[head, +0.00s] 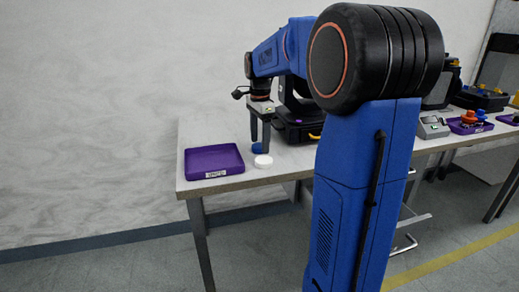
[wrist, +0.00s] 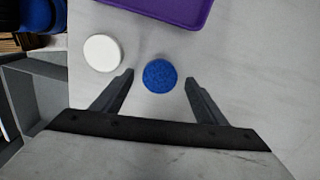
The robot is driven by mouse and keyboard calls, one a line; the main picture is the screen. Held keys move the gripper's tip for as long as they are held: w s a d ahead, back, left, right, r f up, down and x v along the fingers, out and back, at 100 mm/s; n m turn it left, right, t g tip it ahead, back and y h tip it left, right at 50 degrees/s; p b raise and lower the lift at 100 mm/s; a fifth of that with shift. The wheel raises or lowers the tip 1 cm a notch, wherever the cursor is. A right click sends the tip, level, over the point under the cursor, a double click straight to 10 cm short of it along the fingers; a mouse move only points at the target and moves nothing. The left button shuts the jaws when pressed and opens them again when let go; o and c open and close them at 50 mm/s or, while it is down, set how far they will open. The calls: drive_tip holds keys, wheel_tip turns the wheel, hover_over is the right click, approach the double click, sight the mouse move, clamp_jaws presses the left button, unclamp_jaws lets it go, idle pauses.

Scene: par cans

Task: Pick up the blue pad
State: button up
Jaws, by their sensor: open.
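The blue pad (wrist: 160,76) is a small round disc with a speckled surface, lying on the light table in the wrist view. My gripper (wrist: 159,76) is open, with one finger to the left and one to the right of the pad, both apart from it. In the head view my gripper (head: 260,148) points down over the table, and the blue pad (head: 257,148) shows as a small blue patch at the fingers, partly hidden by them.
A white disc (wrist: 102,53) lies left of the pad; it also shows in the head view (head: 263,161). A purple tray (head: 213,161) sits at the table's left end. A black case (head: 298,122) stands close to my gripper. Other purple trays (head: 470,126) are far right.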

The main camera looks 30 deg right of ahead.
drive_tip(key=shift+f, duration=0.5)
drive_tip(key=c, duration=1.1)
drive_tip(key=shift+r, duration=0.1)
